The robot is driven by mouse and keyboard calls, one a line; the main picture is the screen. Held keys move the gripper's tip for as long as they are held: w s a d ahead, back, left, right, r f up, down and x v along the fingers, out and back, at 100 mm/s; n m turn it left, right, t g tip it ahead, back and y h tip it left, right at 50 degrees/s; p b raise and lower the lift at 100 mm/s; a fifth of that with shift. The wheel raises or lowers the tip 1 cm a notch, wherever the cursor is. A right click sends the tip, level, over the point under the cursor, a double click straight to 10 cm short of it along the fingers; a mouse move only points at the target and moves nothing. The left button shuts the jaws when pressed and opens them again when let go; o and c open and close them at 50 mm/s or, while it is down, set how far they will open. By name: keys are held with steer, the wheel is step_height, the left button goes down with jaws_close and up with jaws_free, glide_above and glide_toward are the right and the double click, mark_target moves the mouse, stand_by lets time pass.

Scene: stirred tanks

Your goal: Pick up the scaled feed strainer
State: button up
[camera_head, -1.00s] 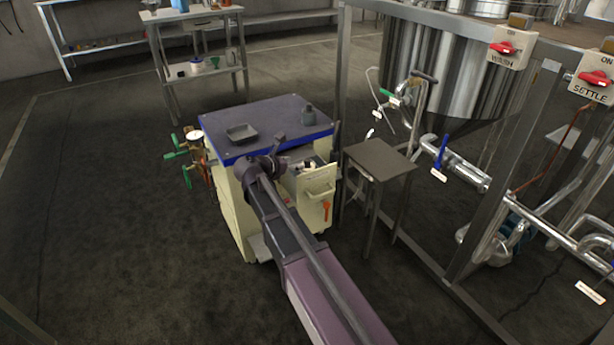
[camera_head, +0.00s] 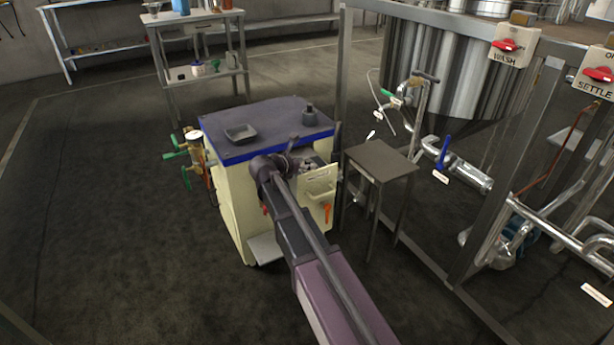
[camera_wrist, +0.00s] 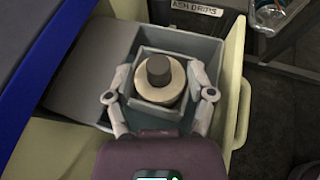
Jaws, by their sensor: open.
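A round cream-coloured piece with a dark cylindrical knob (camera_wrist: 158,70), which looks like the feed strainer, sits upright in a grey square bin (camera_wrist: 142,53) in an open drawer (camera_wrist: 236,105). I cannot make out scale on it. My gripper (camera_wrist: 159,95) is open over the bin, one finger on each side of the piece at its near edge. I cannot tell whether the fingers touch it. In the head view the open drawer (camera_head: 322,186) is at the front right of the cream cart (camera_head: 233,205), and my arm hides the strainer.
The blue-edged cart top (camera_head: 270,118) holds a shallow dark tray (camera_head: 240,133) and a small dark bottle (camera_head: 310,113). A small grey side table (camera_head: 380,160) stands right of the drawer, beside the tank frame.

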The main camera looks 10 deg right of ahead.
steer(key=shift+x, duration=0.75)
jaws_close()
